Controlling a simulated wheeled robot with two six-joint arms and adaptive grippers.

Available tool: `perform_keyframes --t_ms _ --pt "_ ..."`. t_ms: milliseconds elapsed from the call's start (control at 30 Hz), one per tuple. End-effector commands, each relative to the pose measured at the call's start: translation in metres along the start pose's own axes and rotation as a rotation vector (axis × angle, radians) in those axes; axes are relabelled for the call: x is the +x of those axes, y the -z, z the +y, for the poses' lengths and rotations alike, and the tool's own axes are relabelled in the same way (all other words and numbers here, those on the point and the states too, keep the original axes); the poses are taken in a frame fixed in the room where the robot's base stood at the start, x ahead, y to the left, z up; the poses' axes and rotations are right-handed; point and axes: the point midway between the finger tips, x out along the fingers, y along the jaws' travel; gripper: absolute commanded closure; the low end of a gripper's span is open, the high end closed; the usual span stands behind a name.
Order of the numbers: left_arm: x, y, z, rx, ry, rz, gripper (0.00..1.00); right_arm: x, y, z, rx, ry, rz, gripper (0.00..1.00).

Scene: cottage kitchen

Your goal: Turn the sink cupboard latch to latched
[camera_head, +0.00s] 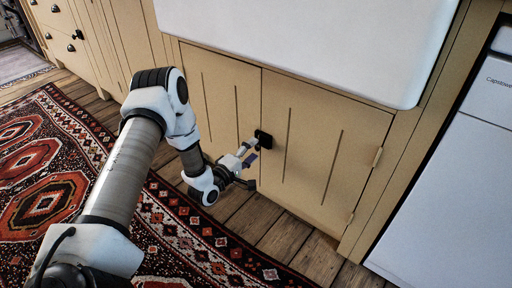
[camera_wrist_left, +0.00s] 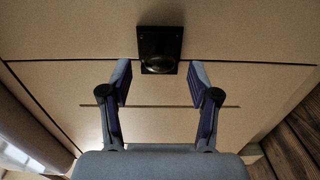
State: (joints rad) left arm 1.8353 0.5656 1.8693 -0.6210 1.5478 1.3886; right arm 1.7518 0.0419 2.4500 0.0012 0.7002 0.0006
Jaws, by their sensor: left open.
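The sink cupboard (camera_head: 310,140) has two cream doors under the white sink. In the left wrist view the latch (camera_wrist_left: 160,48) is a dark square plate with a round knob, just beyond my fingertips. My left gripper (camera_head: 250,151) points at the latch. In the left wrist view my left gripper (camera_wrist_left: 158,80) is open and empty, its fingers on either side of the knob's line and short of the plate. My right gripper is not in view.
The white sink (camera_head: 310,40) overhangs the cupboard doors. A white appliance (camera_head: 450,170) stands at the right. A patterned red rug (camera_head: 60,190) lies on the wooden floor (camera_head: 285,240). Drawers with dark pulls (camera_head: 68,42) are at the upper left.

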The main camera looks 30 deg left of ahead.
Motion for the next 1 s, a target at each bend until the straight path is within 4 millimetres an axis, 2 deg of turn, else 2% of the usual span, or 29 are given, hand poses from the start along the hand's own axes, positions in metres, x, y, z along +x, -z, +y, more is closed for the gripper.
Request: perform_keyframes --t_ms 200,300,400,1000 --pt "-0.058 0.002 -0.001 -0.005 0.003 0.006 0.39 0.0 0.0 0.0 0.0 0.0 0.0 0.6" --pt "-0.078 0.001 -0.001 -0.003 0.002 0.004 0.39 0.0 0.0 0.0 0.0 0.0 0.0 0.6" --pt "-0.089 0.001 -0.001 -0.001 0.001 0.003 0.39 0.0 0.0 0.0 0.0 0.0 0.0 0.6" --pt "-0.093 0.0 0.002 0.0 0.002 0.0 0.39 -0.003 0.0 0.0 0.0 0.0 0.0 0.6"
